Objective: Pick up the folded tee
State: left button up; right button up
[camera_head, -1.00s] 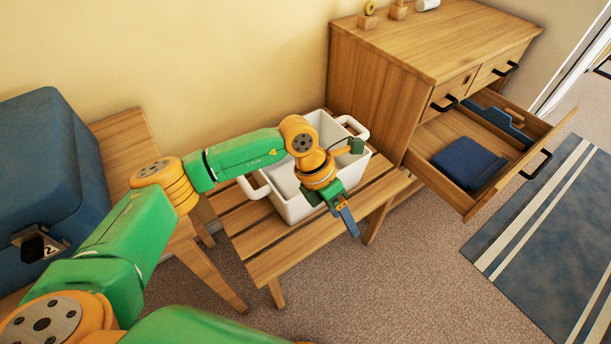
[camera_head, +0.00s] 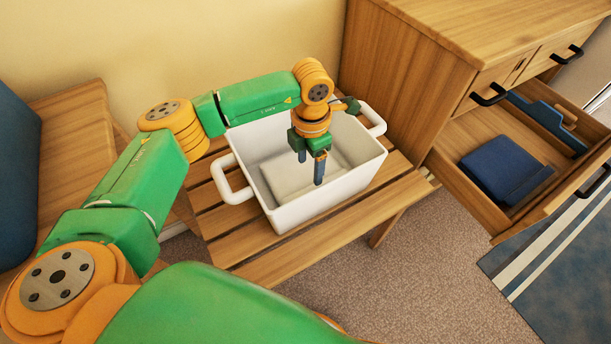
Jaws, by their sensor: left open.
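A pale, flat folded cloth, likely the folded tee (camera_head: 284,182), lies on the floor of a white bin (camera_head: 345,188) with two side handles. My left gripper (camera_head: 311,171) points down over the bin, its two dark fingers apart with nothing between them. The fingers overlap the cloth's far right part in the picture; I cannot tell whether they touch it. A dark blue folded item (camera_head: 500,165) lies in the open drawer (camera_head: 462,190) at the right. My right gripper is not in view.
The bin stands on a slatted wooden bench (camera_head: 212,222). A wooden dresser (camera_head: 415,70) rises behind it at the right. A blue divider-like piece (camera_head: 548,125) is in the drawer. A wooden table (camera_head: 72,140) and a blue case (camera_head: 14,180) are at the left.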

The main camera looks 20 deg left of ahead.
aim_at(309, 186)
pick_arm(q)
notch_tip(309, 186, down, 2)
jog(key=shift+f+b, duration=0.1)
jog(key=shift+b, duration=0.3)
jog(key=f, duration=0.6)
jog(key=shift+s+d+f, duration=0.1)
jog(key=shift+s+f, duration=0.15)
jog(key=shift+r, duration=0.1)
grip_shut()
